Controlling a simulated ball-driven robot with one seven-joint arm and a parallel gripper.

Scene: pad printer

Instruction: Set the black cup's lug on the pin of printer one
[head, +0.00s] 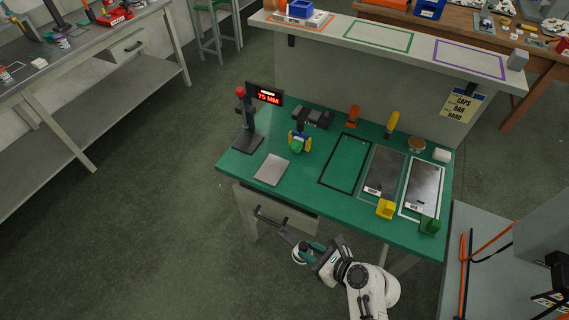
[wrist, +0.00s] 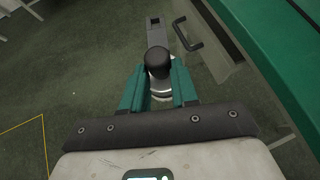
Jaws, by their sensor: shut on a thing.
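My gripper (wrist: 158,85) has its teal fingers closed around a black round knob (wrist: 157,60). The knob sits on a pale metal ring, and a flat grey bar (wrist: 157,28) with a small dark hole near its end reaches away from it. I take this to be the black cup with its lug. In the head view my gripper (head: 311,250) and the cup's pale ring (head: 299,257) hang in front of the green bench, below its top. The cup's underside is hidden. I cannot identify printer one or its pin in either view.
The green bench (head: 300,174) carries a stand with a red knob (head: 240,92), a display, a grey plate (head: 271,169) and dark panels. Its drawer handle (wrist: 187,34) sticks out near the cup. A grey bench (head: 75,68) stands at left. The floor between is clear.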

